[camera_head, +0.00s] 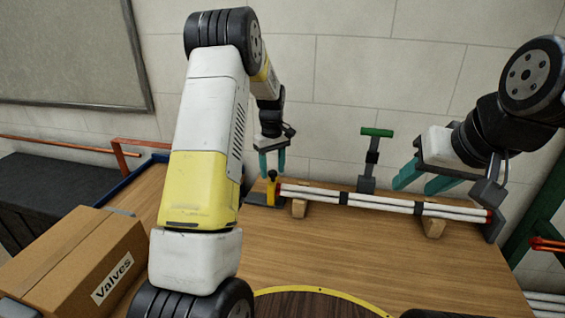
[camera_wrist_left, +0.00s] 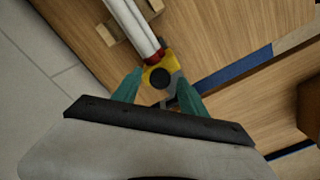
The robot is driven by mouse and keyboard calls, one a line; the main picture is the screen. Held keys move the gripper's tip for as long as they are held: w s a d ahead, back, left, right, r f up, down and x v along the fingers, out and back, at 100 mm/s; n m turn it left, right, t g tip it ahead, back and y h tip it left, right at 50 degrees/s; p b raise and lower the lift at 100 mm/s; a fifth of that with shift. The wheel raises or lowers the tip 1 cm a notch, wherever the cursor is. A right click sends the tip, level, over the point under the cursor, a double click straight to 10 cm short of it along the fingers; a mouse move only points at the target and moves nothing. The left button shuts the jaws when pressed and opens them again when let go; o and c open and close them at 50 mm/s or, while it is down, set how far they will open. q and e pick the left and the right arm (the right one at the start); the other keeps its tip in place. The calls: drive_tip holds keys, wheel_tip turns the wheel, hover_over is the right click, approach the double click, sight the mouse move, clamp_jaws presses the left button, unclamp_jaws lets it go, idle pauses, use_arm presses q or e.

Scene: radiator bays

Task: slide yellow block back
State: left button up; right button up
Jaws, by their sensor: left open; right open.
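The yellow block (camera_head: 271,193) with a black knob on top sits at the left end of a set of white tubes (camera_head: 385,203) with red ends. In the left wrist view the yellow block (camera_wrist_left: 153,63) and its round black knob (camera_wrist_left: 160,78) lie between the teal fingers. My left gripper (camera_head: 272,172) is open over the block, its fingers on either side of the knob. I cannot tell whether they touch it. My right gripper (camera_head: 415,188) is open and empty above the right part of the tubes.
A green-topped T-handle (camera_head: 377,132) stands on a grey clamp behind the tubes. Wooden supports (camera_head: 299,208) hold the tubes up. A cardboard box (camera_head: 75,262) marked "Valves" sits at the left. The wooden tabletop (camera_head: 350,255) in front of the tubes is clear.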

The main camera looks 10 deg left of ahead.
use_arm(q)
clamp_jaws()
idle(1.5)
